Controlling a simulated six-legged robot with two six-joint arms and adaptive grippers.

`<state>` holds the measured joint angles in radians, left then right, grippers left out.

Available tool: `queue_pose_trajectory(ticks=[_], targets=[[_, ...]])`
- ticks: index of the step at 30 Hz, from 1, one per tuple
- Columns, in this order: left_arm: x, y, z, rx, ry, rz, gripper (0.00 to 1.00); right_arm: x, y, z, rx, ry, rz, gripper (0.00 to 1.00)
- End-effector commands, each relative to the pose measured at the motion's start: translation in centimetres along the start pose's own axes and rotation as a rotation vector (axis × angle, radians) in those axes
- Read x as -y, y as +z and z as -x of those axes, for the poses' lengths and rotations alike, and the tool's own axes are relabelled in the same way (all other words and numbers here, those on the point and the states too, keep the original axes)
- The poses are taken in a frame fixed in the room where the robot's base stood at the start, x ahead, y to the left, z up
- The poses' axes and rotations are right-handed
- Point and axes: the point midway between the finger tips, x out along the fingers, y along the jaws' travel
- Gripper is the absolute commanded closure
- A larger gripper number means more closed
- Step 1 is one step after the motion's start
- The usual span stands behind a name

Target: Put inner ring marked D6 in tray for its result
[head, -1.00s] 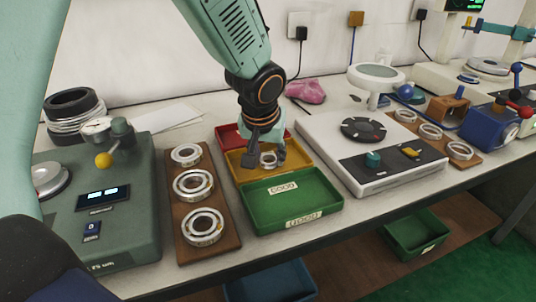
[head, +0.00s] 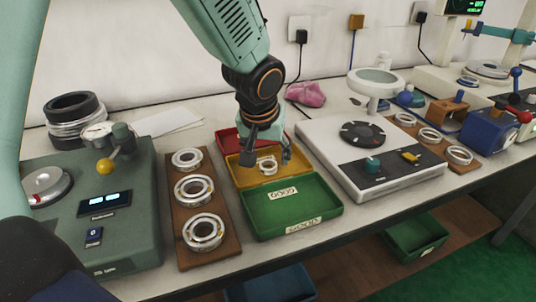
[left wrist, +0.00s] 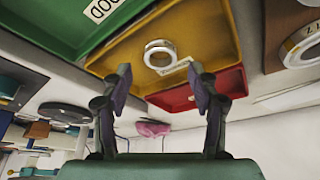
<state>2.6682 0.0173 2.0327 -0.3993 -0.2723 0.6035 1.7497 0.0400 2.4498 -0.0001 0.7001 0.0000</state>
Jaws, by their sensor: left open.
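A small steel ring (head: 267,166) lies in the yellow tray (head: 240,179), and it also shows in the left wrist view (left wrist: 160,54) between my fingers. No mark on it is readable. My left gripper (head: 268,158) is open above the yellow tray, its fingers on either side of the ring and apart from it. The green tray (head: 325,208), labelled GOOD, is in front of the yellow one. The red tray (head: 228,138) is behind, partly hidden by my gripper. My right gripper is not in view.
A wooden board (head: 226,249) with three bearing rings stands left of the trays, beside a green gauge (head: 140,220). A white device (head: 400,185) with a black dial is on the right. Another board of rings (head: 470,166) lies beyond it.

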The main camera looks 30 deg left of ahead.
Motion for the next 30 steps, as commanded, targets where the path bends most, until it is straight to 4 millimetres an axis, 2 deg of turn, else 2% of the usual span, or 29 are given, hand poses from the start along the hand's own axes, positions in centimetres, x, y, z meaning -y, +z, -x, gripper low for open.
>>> queue_pose_trajectory(ticks=[1, 3, 12, 18, 30], targets=[[0.0, -0.2, 1.7, -0.002, 0.000, 0.000, 0.40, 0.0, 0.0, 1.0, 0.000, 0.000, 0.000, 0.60], [0.0, -0.2, 3.2, -0.002, -0.001, 0.001, 0.40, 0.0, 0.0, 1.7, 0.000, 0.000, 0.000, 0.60], [0.0, -0.1, 8.3, -0.001, -0.001, 0.000, 0.40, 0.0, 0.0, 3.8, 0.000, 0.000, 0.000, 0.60], [0.0, 0.0, 9.5, 0.002, -0.001, 0.000, 0.40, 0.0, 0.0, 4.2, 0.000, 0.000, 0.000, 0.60], [0.0, 0.0, 9.6, 0.001, -0.001, 0.000, 0.40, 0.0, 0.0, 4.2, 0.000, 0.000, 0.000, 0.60]])
